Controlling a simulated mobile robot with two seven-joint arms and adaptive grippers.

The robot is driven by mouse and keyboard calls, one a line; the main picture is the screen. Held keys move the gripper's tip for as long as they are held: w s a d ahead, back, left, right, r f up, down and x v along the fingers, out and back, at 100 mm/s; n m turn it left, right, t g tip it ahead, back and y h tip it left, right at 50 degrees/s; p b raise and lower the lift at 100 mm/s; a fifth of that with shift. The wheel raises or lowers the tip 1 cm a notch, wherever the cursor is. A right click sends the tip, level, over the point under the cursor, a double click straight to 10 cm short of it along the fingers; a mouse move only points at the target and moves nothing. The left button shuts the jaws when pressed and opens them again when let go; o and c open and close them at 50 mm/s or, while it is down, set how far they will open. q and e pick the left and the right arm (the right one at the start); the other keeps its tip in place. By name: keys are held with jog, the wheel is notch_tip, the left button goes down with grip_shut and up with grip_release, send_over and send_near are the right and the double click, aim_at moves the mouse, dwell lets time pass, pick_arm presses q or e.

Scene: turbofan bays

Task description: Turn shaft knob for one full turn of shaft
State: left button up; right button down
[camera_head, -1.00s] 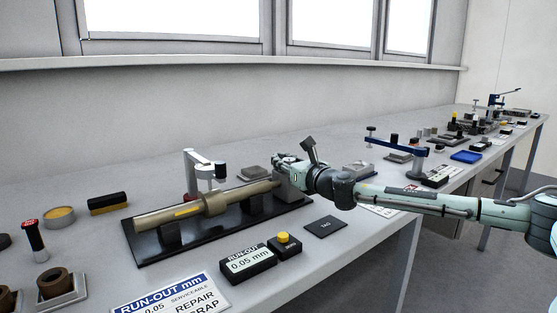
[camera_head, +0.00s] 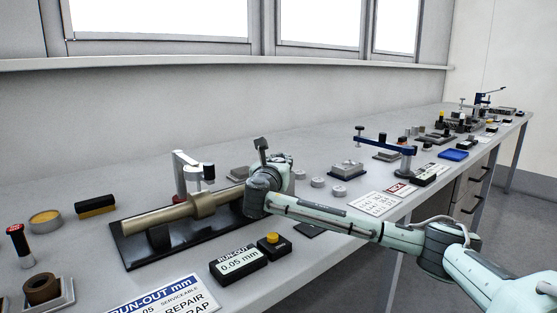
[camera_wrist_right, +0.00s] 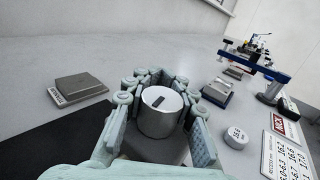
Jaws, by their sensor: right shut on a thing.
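The tan shaft (camera_head: 160,215) lies across supports on a black base plate (camera_head: 135,258), with a thicker collar in its middle. A grey gauge arm (camera_head: 179,172) stands behind the shaft, its dark-tipped head over the collar. My right gripper (camera_head: 268,178) is at the shaft's right end; the wrist hides its fingers and that end in the head view. In the right wrist view, my right gripper (camera_wrist_right: 158,100) is shut on the silver round knob (camera_wrist_right: 158,122), fingers on both sides. The knob's face has a dark slot-like mark. My left gripper is not in view.
A run-out display (camera_head: 239,262) reading 0.05 mm and a yellow button (camera_head: 271,239) stand in front of the plate. A run-out sign (camera_head: 170,300) lies at the front edge. A blue-armed stand (camera_head: 385,142) is to the right. My right arm spans the bench's front edge.

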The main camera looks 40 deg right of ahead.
jog(key=shift+s+d+r+m+g+h, duration=0.1)
jog(key=shift+d+r+m+g+h, duration=0.15)
jog(key=shift+m+g+h, duration=0.15)
jog(key=c, duration=1.2)
grip_release()
jog(key=shift+a+f, duration=0.1)
jog(key=v, duration=1.2)
jog(key=shift+o, duration=0.2)
